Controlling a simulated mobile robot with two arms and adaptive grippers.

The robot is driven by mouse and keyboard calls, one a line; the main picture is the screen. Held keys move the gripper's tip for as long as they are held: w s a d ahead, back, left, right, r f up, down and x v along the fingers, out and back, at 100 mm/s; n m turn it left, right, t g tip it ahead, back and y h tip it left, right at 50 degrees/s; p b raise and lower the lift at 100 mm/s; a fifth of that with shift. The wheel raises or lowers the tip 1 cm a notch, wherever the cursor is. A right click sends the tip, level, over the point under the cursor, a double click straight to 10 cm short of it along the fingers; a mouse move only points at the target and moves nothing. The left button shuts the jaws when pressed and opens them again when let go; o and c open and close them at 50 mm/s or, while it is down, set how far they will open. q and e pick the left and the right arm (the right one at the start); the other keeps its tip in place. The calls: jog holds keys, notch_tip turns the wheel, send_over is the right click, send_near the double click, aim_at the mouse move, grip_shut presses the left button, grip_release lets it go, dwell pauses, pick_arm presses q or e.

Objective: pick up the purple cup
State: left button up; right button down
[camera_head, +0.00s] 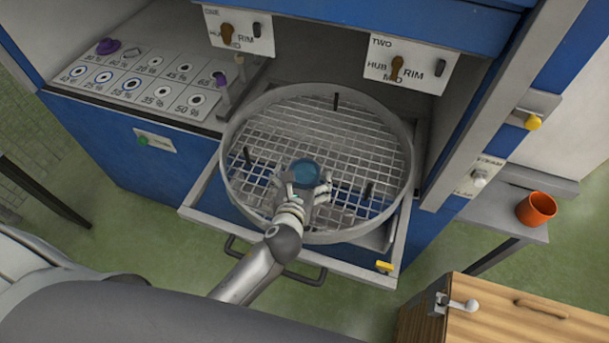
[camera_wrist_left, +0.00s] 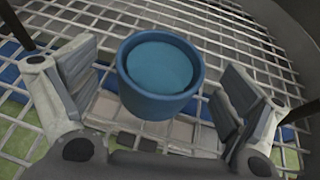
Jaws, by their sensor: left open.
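A round blue cup (camera_head: 305,172) stands on the wire grid of the round turntable. The left wrist view shows the blue cup (camera_wrist_left: 158,78) from above, with a teal inside, between the fingers. My left gripper (camera_head: 308,190) reaches in from the front with its jaws open. Its fingers (camera_wrist_left: 160,85) stand on either side of the blue cup, with gaps showing on both sides. A small purple object (camera_head: 108,46) sits on the marked panel at the upper left; I cannot tell whether it is a cup. My right gripper is not in view.
The turntable's grey rim (camera_head: 232,190) surrounds the grid, with several dark upright pegs. It sits in an open drawer (camera_head: 205,192) with a dark handle. An orange cup (camera_head: 536,208) stands on a side shelf (camera_head: 480,212). A wooden box (camera_head: 500,320) is at the lower right.

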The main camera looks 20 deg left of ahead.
pick_arm(q)
jog(key=shift+x, duration=1.2)
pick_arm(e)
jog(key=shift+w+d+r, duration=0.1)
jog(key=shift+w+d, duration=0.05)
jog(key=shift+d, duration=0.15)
pick_arm(q)
jog(key=shift+c, duration=0.4)
jog(key=c, duration=1.1)
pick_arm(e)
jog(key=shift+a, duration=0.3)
pick_arm(q)
jog(key=shift+r, duration=0.1)
